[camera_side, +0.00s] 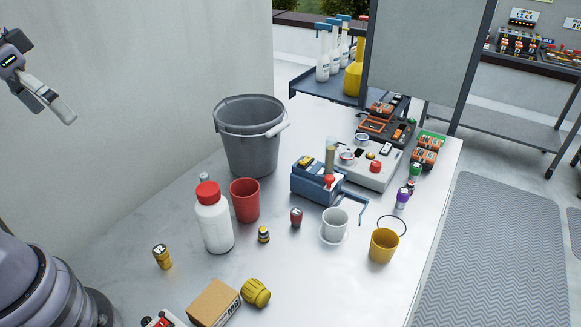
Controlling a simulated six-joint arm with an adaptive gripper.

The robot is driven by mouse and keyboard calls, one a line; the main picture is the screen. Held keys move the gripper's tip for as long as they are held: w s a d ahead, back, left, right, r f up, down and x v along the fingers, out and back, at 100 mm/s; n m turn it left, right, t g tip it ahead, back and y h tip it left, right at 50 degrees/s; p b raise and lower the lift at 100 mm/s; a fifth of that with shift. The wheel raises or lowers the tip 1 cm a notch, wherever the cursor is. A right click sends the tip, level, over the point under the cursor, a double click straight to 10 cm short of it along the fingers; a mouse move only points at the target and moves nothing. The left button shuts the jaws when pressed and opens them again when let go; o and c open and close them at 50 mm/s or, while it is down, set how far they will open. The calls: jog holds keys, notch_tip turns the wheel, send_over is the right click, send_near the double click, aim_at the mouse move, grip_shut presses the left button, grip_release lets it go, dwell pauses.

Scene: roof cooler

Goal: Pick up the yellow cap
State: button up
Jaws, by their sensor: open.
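The yellow cap (256,292) is a ribbed yellow piece lying on the white table near the front, close beside a cardboard box (214,304). My gripper (58,108) is at the upper left, high above the table and far from the cap. It is open, with nothing seen in it. A smaller yellow and black piece marked "V2" (162,257) stands to the left of the cap.
A white bottle with a red lid (214,226), a red cup (245,200), a grey bucket (249,140), a white cup (334,226) and a yellow mug (384,246) stand around. The table right of the cap is clear.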

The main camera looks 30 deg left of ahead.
aim_at(256, 293)
jog(key=shift+s+a+r+m+t+y, duration=0.15)
jog(key=shift+s+a+r+t+y, duration=0.15)
jog(key=shift+r+t, duration=0.2)
jog(key=shift+s+a+r+m+t+y, duration=0.1)
jog(key=shift+s+a+r+m+t, duration=0.1)
jog(key=shift+s+r+t, duration=0.3)
jog(key=shift+c, duration=0.4)
jog(key=shift+a+r, duration=0.1)
jog(key=shift+r, duration=0.2)
jog(key=shift+c, duration=1.2)
